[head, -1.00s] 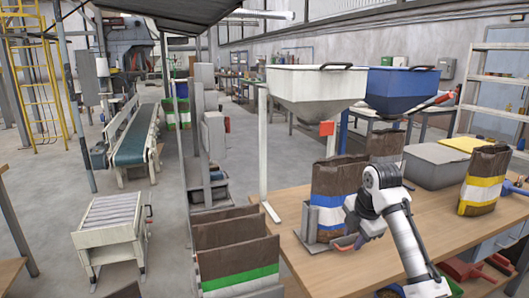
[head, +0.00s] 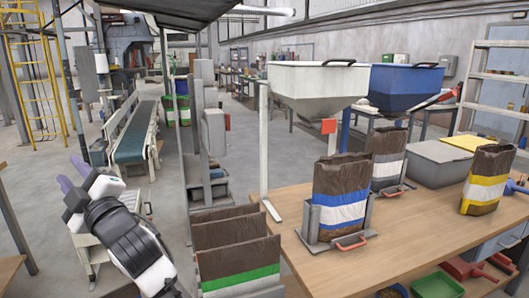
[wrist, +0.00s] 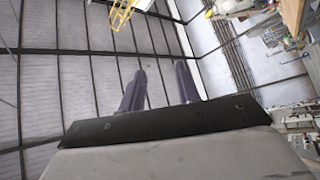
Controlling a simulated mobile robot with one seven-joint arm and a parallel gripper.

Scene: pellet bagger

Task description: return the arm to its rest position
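My gripper (head: 73,175) is at the left of the head view, raised in front of the small roller stand, well away from the table. Its two purple-grey fingers point up and to the left. In the wrist view the fingers (wrist: 160,85) stand apart with nothing between them, against the roof and wall. My arm's dark and white links hide most of the roller stand.
A blue-striped bag (head: 341,195) stands in a grey holder with a red handle (head: 350,243) on the wooden table (head: 410,245). A white-striped bag (head: 388,160) and a yellow-striped bag (head: 487,180) stand behind and right. Green-striped bags (head: 240,275) stand near my arm.

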